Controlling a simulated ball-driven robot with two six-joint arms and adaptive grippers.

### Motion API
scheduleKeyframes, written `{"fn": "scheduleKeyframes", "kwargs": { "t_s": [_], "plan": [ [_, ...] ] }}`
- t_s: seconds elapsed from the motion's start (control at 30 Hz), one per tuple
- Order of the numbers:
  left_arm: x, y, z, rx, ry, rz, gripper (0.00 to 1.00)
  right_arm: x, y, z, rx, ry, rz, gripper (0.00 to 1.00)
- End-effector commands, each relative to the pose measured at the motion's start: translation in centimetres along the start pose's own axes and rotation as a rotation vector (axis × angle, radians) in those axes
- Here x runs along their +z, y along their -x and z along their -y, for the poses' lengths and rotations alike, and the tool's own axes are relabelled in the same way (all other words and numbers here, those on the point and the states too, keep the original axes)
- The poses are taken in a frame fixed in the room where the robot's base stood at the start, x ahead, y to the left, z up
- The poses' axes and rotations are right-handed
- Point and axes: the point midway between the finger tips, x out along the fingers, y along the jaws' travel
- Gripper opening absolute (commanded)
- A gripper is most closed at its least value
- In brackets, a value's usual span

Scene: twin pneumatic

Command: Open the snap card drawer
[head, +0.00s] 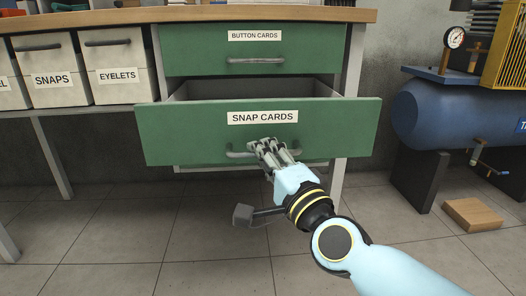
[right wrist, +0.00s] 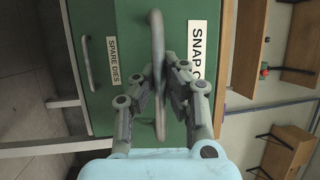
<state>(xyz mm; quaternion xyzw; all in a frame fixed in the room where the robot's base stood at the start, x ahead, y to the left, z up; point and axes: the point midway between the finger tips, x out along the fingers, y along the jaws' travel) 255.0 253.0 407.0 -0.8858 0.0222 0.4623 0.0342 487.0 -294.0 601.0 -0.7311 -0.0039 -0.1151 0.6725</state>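The snap card drawer (head: 330,135), a green front labelled "SNAP CARDS", stands pulled out from the bench, and its open top shows behind the front. Its grey bar handle (head: 238,152) runs across the front below the label. My right gripper (head: 271,146) is at the middle of this handle. In the right wrist view the handle (right wrist: 158,40) passes between the two fingers of my right gripper (right wrist: 159,85), which are closed against it from both sides. The drawer's inside is mostly hidden by its front. My left gripper is not in view.
The button cards drawer (head: 300,41) above is shut. A spare dies drawer (right wrist: 88,25) shows below in the right wrist view. Bins (head: 55,82) stand at the left. A blue tank (head: 440,115) and a wooden block (head: 474,214) are at the right. Open floor lies in front.

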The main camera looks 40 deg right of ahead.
Motion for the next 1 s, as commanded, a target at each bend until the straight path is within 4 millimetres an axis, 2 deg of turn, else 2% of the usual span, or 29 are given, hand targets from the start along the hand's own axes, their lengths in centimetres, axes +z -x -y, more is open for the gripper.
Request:
{"fn": "scheduleKeyframes", "kwargs": {
  "t_s": [0.1,0.3,0.37,0.7,0.87,1.0],
  "plan": [
    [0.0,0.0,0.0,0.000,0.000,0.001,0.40,0.0,0.1,-0.4,0.009,0.004,0.002,0.00],
    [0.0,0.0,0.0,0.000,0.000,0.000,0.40,0.0,0.1,-0.3,0.007,0.003,0.002,0.28],
    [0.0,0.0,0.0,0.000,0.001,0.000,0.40,0.0,0.1,-0.3,0.006,0.002,0.002,0.34],
    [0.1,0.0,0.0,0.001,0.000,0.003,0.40,0.0,0.6,-0.2,0.005,0.002,0.000,0.34],
    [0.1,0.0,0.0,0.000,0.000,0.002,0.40,0.0,3.2,-0.3,0.008,0.003,0.000,0.34],
    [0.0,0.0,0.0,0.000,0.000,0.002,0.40,0.0,6.5,-0.3,0.010,0.003,0.000,0.34]
  ]
}}
